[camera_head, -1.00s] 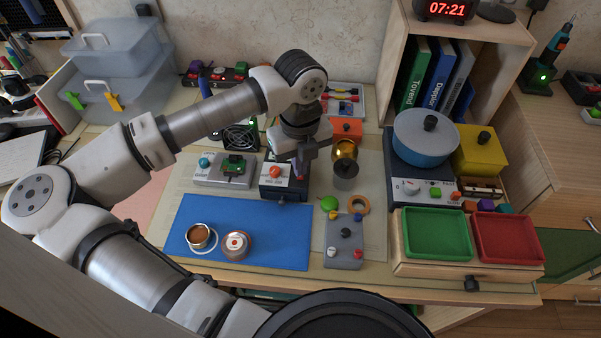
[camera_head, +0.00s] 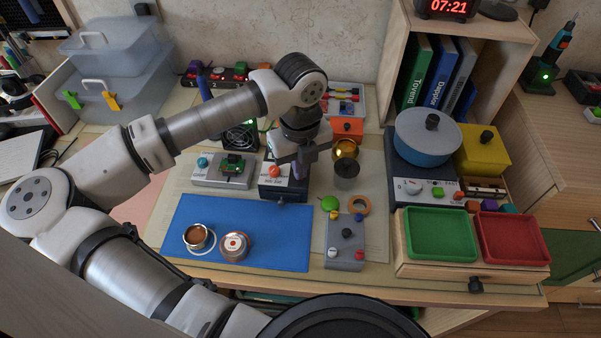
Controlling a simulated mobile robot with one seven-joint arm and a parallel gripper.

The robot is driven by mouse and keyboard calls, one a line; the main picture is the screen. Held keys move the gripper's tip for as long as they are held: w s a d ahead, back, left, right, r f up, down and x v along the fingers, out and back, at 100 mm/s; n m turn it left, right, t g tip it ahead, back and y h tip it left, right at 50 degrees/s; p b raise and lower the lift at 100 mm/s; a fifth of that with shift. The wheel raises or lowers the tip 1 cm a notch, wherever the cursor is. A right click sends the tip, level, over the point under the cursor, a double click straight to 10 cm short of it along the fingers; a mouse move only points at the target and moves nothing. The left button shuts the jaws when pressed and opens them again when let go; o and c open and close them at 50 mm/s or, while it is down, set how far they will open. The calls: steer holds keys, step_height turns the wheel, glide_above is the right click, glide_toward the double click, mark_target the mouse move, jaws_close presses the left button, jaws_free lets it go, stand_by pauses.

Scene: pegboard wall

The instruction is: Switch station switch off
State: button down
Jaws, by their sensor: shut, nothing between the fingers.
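The station (camera_head: 283,194) looks to be the small dark box with a pale top face and an orange knob (camera_head: 274,171), standing behind the blue mat. I cannot make out its switch; it is too small or hidden by my gripper. My gripper (camera_head: 301,174) is shut and empty, pointing down over the right side of this box, just right of the orange knob. I cannot tell whether the fingertips touch the box.
A gold and dark round item (camera_head: 346,165) stands close on the right. A grey board holder (camera_head: 222,171) is on the left. The blue mat (camera_head: 260,215) carries two small round containers. A grey control box (camera_head: 344,255) stands in front, and a blue pot (camera_head: 426,145) is further right.

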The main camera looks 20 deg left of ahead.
steer(key=shift+f, duration=0.15)
steer(key=shift+r+p, duration=1.2)
steer(key=shift+r, duration=2.35)
steer(key=shift+s+f, duration=0.1)
